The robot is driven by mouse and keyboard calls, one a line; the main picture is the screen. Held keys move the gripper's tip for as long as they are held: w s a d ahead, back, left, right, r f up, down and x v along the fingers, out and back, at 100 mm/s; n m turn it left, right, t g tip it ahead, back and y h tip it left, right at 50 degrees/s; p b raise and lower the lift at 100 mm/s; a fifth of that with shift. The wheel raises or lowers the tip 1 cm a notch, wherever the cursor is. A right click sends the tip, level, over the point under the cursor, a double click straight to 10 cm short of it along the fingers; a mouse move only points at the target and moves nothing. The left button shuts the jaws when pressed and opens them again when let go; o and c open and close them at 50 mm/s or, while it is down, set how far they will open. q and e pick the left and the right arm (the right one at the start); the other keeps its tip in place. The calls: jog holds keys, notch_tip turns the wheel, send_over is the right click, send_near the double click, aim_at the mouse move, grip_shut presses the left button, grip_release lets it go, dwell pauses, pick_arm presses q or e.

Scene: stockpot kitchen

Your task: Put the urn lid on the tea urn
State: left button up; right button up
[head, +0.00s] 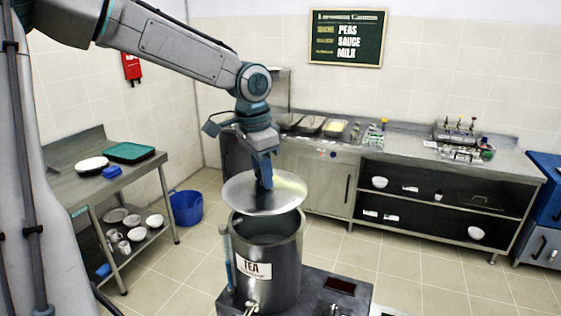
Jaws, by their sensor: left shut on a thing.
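The tea urn (270,262) is a tall metal cylinder with a white TEA label and a tap low at its front. It stands upright on a dark stand, and its top looks open. The urn lid (240,198) is a round, flat metal disc. My left gripper (263,184) points down and is shut on the lid at its middle, where the fingers hide the handle. The lid hangs above the urn's mouth, slightly tilted and shifted a little to the left of it, with a gap to the rim. My right gripper is not in view.
A dark stand (340,287) carries the urn. A steel side table (135,177) with a green tray (130,152) stands at the left, a blue bucket (186,207) on the floor beside it. A long counter (410,159) with food pans lines the back wall. Tiled floor between is clear.

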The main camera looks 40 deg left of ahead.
pick_arm(q)
jog(key=shift+w+f, duration=0.2)
jog(key=shift+f, duration=0.1)
notch_tip(320, 180, down, 2)
jog(key=shift+f, duration=0.95)
jog(key=shift+f+b, duration=0.3)
jog(key=shift+f, duration=0.65)
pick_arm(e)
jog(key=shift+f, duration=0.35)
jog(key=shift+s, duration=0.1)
pick_arm(q)
jog(key=shift+p, duration=0.3)
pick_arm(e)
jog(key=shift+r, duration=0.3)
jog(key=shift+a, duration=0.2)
